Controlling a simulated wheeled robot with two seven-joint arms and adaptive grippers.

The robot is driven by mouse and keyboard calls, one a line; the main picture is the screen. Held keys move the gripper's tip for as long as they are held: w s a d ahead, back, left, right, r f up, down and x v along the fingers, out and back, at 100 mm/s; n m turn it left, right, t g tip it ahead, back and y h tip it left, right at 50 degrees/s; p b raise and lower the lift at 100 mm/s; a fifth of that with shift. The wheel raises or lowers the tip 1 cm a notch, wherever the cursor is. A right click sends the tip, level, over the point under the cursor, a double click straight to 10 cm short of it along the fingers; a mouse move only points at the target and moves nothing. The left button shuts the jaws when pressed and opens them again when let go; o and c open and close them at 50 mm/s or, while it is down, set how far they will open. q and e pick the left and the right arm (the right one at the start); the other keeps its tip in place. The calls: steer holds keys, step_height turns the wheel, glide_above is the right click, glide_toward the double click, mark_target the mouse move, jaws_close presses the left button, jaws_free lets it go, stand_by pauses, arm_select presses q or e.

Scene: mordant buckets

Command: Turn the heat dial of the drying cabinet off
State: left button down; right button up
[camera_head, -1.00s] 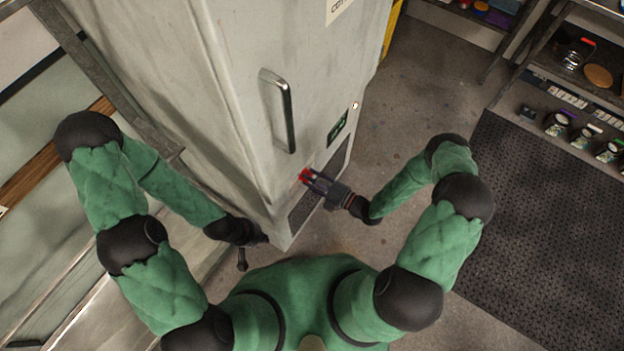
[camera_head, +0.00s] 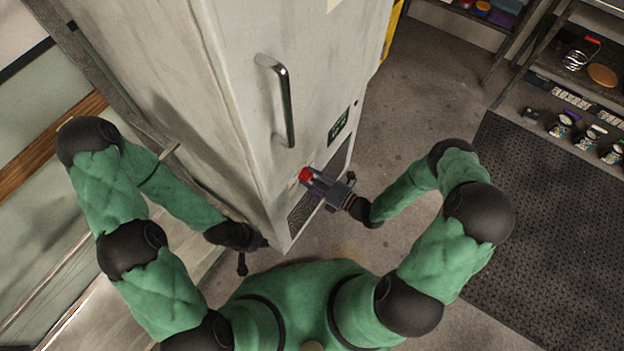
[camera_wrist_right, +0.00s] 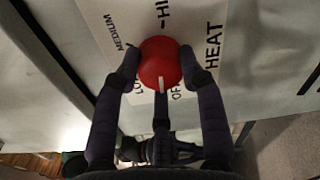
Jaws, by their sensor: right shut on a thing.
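The drying cabinet (camera_head: 235,130) is a tall pale metal box in front of me. Its red round heat dial (camera_head: 304,174) is low on the door side, and the right wrist view shows it close up (camera_wrist_right: 160,60). My right gripper (camera_head: 314,178) is shut on the dial, one finger on each side. The dial's white mark points down in the right wrist view, by the partly hidden "OF" lettering (camera_wrist_right: 176,88). "MEDIUM", "HI" and "HEAT" are also printed around it. My left gripper (camera_head: 242,264) hangs near the cabinet's lower left corner, its jaws unclear.
A metal door handle (camera_head: 287,105) sticks out above the dial. Shelves with jars (camera_head: 590,135) stand at the right, and a dark mat (camera_head: 550,220) covers clear floor there.

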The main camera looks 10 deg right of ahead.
steer(key=shift+s+a+f+n+b, duration=0.1)
steer(key=shift+n+b, duration=0.35)
steer(key=shift+n, duration=0.5)
steer(key=shift+s+a+f+n+b, duration=0.1)
steer(key=shift+n+b, duration=0.3)
steer(key=shift+n, duration=0.55)
steer(key=o, duration=1.1)
steer(key=shift+o, duration=0.2)
steer(key=shift+w+d, duration=0.1)
steer(key=shift+d, duration=0.05)
steer(key=shift+s+d+r, duration=0.1)
steer(key=shift+s+d, duration=0.25)
steer(key=shift+d, duration=0.05)
steer(key=v, duration=1.1)
steer(key=shift+a, duration=0.15)
